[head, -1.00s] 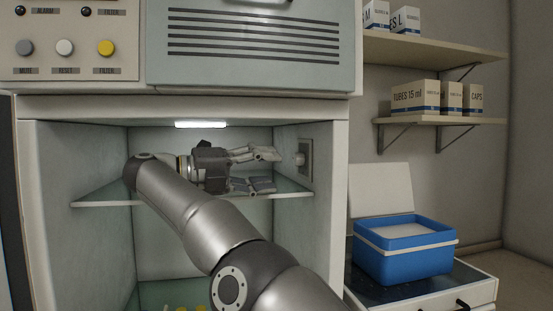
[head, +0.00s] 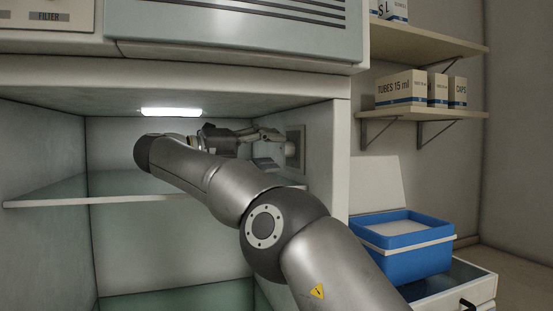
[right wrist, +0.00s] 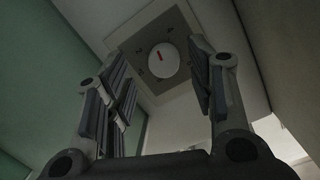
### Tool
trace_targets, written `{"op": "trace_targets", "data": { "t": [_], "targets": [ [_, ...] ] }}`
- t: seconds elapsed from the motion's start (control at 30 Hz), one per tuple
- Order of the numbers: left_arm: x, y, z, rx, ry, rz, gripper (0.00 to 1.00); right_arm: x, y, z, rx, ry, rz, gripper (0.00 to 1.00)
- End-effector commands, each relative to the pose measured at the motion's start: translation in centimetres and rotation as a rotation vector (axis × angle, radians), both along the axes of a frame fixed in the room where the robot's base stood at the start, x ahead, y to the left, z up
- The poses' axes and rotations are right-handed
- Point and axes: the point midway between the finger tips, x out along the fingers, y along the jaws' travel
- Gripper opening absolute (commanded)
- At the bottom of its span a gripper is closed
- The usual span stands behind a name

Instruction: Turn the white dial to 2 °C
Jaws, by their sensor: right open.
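The white dial (right wrist: 163,61) is a round knob with a red mark on a square grey plate (right wrist: 185,22) in the right wrist view. In the head view the dial (head: 290,149) is on the cabinet's inner right wall. My right gripper (right wrist: 160,75) is open, its fingers on either side of the dial in the picture. Whether they touch it I cannot tell. In the head view my right gripper (head: 272,147) points right at the dial, its fingertips close to it. My left gripper is not in view.
A glass shelf (head: 50,194) crosses the cabinet below my right gripper, and a lamp (head: 171,112) glows above. The cabinet's right wall edge (head: 341,150) stands beside my arm. Outside are a blue box (head: 412,266) on a drawer and wall shelves with cartons (head: 400,88).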

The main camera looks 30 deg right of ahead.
Motion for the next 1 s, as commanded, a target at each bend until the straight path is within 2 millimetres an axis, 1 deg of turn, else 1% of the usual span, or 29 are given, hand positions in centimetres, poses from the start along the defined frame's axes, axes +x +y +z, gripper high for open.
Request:
{"op": "trace_targets", "data": {
  "t": [0.03, 0.1, 0.23, 0.37, 0.5, 0.53, 0.7, 0.87, 0.9, 1.0],
  "targets": [
    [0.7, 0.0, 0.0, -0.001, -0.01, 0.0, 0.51, -0.1, -0.8, 0.1, 0.0, 0.0, -0.001, 0.5],
    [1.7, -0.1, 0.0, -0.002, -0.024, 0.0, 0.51, -0.1, -1.5, 0.1, -0.001, 0.0, 0.0, 0.5],
    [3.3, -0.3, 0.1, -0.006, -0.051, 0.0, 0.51, -0.2, -2.2, 0.1, -0.001, -0.001, 0.001, 0.5],
    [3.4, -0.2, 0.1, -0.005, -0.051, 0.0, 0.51, -0.2, -2.3, 0.1, -0.002, -0.001, 0.001, 0.5],
    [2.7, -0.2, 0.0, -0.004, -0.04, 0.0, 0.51, -0.2, -2.3, 0.1, -0.001, -0.001, 0.001, 0.5],
    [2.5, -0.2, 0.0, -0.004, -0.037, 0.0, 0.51, -0.2, -2.3, 0.1, -0.001, -0.001, 0.001, 0.49],
    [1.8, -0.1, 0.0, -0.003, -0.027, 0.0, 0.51, -0.2, -2.3, 0.1, -0.001, -0.001, 0.001, 0.27],
    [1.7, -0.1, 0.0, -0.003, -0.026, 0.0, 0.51, -0.2, -2.3, 0.1, -0.001, -0.001, 0.001, 0.07],
    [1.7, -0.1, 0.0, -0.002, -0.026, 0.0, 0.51, -0.2, -2.3, 0.1, -0.001, -0.001, 0.001, 0.05],
    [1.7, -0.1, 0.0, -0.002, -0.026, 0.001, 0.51, -0.2, -2.3, 0.1, 0.0, 0.003, 0.001, 0.05]
  ]
}}
